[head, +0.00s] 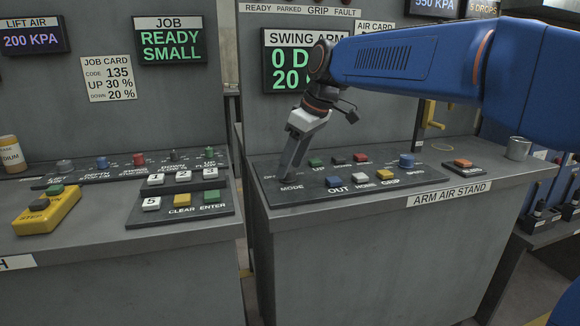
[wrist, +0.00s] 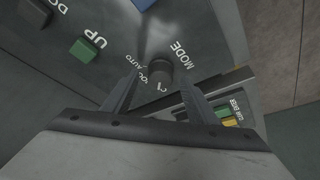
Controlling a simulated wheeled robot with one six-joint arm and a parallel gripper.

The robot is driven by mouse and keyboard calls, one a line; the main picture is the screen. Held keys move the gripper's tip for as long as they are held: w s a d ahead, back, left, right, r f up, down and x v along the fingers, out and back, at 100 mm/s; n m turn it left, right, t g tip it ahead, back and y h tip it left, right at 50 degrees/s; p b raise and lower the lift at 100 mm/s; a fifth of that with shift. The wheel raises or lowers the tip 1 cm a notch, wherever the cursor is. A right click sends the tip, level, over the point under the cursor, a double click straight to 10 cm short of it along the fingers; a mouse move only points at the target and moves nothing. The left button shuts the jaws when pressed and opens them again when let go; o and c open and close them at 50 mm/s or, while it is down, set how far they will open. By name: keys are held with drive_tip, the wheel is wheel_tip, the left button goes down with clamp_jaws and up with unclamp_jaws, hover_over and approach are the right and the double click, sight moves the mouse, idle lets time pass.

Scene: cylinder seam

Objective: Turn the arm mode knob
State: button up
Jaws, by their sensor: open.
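The arm mode knob (wrist: 159,70) is a dark round knob in the wrist view, beside the label MODE on the dark panel. Small lettering, partly readable as AUTO, runs beside it. My gripper (wrist: 158,88) is open, with one finger on each side of the knob. I cannot tell whether the fingers touch it. In the head view my gripper (head: 287,176) points down at the panel's left end, by the MODE label, and hides the knob there.
Beside the knob on the panel are a green UP button (head: 316,162), a blue OUT button (head: 333,182), a yellow button (head: 386,175) and a blue knob (head: 406,160). A grey cup (head: 518,148) stands at the right. A keypad (head: 182,199) is on the left console, across a gap.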

drive_tip(key=shift+w+a+f, duration=0.1)
drive_tip(key=shift+a+f, duration=0.15)
drive_tip(key=shift+f, duration=0.4)
drive_tip(key=shift+c, duration=0.7)
drive_tip(key=c, duration=0.9)
drive_tip(key=shift+m, duration=0.4)
drive_tip(key=m+t+h, duration=0.1)
drive_tip(key=m, duration=0.2)
drive_tip(key=shift+a+m, duration=0.15)
drive_tip(key=shift+m, duration=0.25)
drive_tip(key=shift+m+t+h, duration=0.6)
drive_tip(key=shift+m+h, duration=0.1)
drive_tip(key=shift+m, duration=1.4)
